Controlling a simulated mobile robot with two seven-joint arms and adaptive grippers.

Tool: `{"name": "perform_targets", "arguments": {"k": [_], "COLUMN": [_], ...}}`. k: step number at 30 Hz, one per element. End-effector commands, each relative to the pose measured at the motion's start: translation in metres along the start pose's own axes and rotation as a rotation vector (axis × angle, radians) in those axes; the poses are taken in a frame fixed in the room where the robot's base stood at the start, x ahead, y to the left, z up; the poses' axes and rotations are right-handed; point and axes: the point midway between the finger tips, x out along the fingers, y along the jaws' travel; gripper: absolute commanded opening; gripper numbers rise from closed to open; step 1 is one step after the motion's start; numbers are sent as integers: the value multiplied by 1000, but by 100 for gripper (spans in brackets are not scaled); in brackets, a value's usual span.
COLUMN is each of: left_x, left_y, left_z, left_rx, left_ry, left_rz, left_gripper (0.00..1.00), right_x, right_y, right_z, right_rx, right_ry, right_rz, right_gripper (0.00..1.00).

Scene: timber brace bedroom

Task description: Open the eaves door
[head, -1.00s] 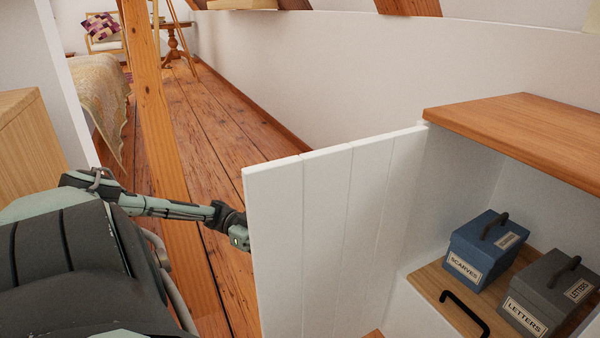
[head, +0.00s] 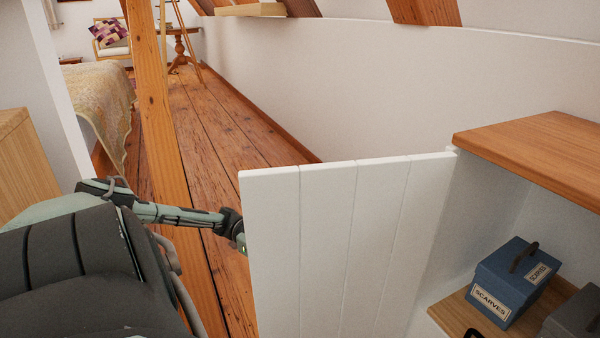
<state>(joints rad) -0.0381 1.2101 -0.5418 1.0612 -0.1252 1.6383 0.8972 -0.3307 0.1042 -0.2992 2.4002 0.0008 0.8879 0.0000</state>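The white planked eaves door (head: 325,250) stands swung wide open, hinged on its right edge at the cupboard. The cupboard interior shows to its right, with a wooden shelf (head: 446,312) and a blue box labelled SCARVES (head: 508,283). My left arm reaches in from the left to the door's free left edge. My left gripper (head: 241,243) is at that edge, mostly hidden behind the door, so its fingers do not show. My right gripper is not in view.
A grey box (head: 573,322) is cut off at the lower right. A wooden top (head: 540,145) covers the cupboard. Open plank floor (head: 215,115) runs back past a bed (head: 98,100) and a small table (head: 181,42).

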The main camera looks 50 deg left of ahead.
Motion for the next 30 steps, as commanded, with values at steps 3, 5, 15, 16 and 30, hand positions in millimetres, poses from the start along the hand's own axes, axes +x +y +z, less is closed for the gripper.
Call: {"name": "perform_targets", "arguments": {"k": [3, 5, 15, 16, 30], "left_x": [1, 0, 0, 0, -7], "left_y": [-1, -1, 0, 0, 0], "left_z": [-1, -1, -1, -1, 0], "left_rx": [3, 2, 1, 1, 0], "left_ry": [4, 4, 2, 2, -2], "left_rz": [-1, -1, 1, 1, 0], "left_gripper": [0, 0, 16, 20, 32], "right_x": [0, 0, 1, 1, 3], "right_y": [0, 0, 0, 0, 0], "right_z": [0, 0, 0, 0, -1], "right_rx": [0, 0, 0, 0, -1], "right_ry": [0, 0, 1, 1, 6], "right_rz": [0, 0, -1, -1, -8], "right_gripper": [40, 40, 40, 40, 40]}}
